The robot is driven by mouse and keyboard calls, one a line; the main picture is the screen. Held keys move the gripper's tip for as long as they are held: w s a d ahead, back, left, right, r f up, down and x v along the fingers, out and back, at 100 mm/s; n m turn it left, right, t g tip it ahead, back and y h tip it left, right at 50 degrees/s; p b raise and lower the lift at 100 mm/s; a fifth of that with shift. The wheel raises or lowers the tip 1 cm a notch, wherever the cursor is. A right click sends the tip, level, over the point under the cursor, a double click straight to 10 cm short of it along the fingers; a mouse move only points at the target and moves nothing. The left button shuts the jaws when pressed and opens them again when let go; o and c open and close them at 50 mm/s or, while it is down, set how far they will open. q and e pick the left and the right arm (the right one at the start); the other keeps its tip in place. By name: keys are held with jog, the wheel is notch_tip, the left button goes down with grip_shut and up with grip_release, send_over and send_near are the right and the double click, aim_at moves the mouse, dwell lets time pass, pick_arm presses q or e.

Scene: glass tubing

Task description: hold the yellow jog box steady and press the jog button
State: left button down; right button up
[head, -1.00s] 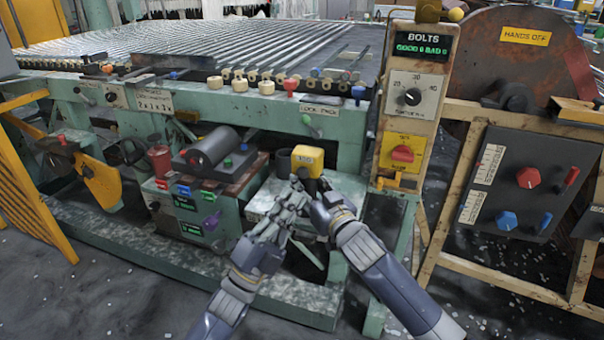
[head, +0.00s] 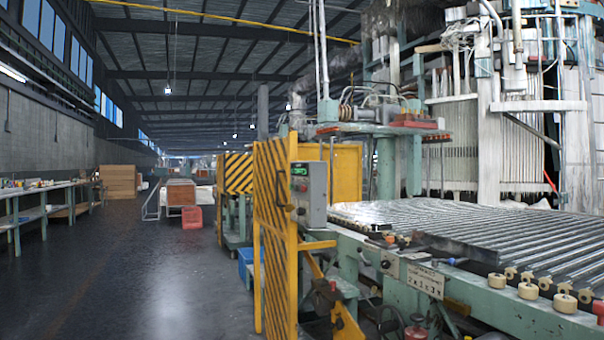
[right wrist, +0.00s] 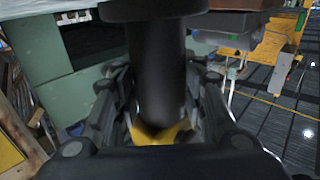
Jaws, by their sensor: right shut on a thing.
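In the right wrist view, a thick dark post (right wrist: 160,75) runs down between the fingers of my right gripper (right wrist: 161,95). A small part of the yellow jog box (right wrist: 165,132) shows at the post's lower end in the picture. My right gripper is shut around the post at the box; the fingers hide most of the box. The jog button cannot be seen. The head view is turned away from the box, and neither gripper shows there. My left gripper is in no current view.
The roller table (head: 490,240) with pale knobs along its edge is at right in the head view. A yellow-and-black striped gate (head: 273,230) with a grey control box (head: 309,195) stands left of it. A clear aisle (head: 170,280) runs along the left, past benches (head: 40,205).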

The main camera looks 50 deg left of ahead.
jog(key=o, duration=1.4)
jog(key=shift+s, duration=0.1)
jog(key=v, duration=1.2)
jog(key=shift+f, duration=0.1)
